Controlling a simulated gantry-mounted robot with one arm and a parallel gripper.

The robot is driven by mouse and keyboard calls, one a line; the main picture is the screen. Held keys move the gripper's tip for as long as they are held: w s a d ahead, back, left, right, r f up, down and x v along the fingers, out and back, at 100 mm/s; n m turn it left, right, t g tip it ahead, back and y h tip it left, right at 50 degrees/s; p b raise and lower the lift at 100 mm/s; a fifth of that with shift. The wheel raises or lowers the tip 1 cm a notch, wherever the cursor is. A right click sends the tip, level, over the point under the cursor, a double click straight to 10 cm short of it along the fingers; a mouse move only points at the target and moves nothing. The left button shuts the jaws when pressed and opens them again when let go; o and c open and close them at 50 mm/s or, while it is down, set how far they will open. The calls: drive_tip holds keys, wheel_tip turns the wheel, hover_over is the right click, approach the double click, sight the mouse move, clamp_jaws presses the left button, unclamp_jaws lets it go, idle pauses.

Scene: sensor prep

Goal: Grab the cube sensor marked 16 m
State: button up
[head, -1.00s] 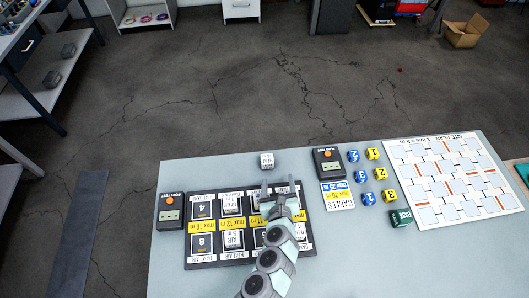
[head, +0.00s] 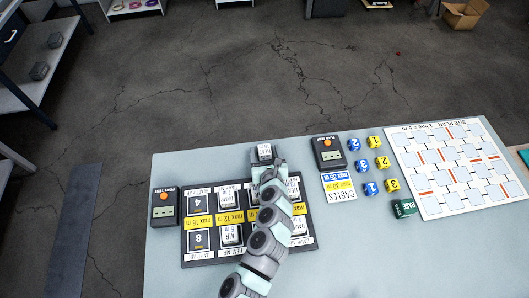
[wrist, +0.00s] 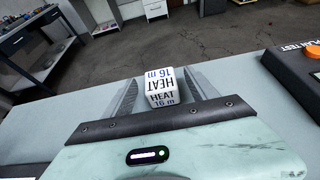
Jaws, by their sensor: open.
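The white cube sensor (wrist: 160,86) in the wrist view reads HEAT and 16 m in dark print. It sits on the table between the two fingers of my gripper (wrist: 162,92), which are open on either side of it. In the head view the same cube (head: 264,151) stands at the table's far edge, just beyond the sensor board, with my gripper (head: 266,163) reaching it from the near side.
The sensor board (head: 188,262) with several cubes lies under my arm. A dark tester (head: 165,208) is to its left, another tester (head: 328,154) to the right. Several blue and yellow cable pieces, a green base block (head: 404,208) and the site plan (head: 436,208) lie further right.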

sight(264, 145)
drive_tip(key=shift+b+x, duration=0.35)
drive_tip(key=shift+x, duration=1.9)
drive_tip(key=shift+r, duration=0.1)
drive_tip(key=c, duration=1.5)
drive_tip(key=shift+o, duration=0.2)
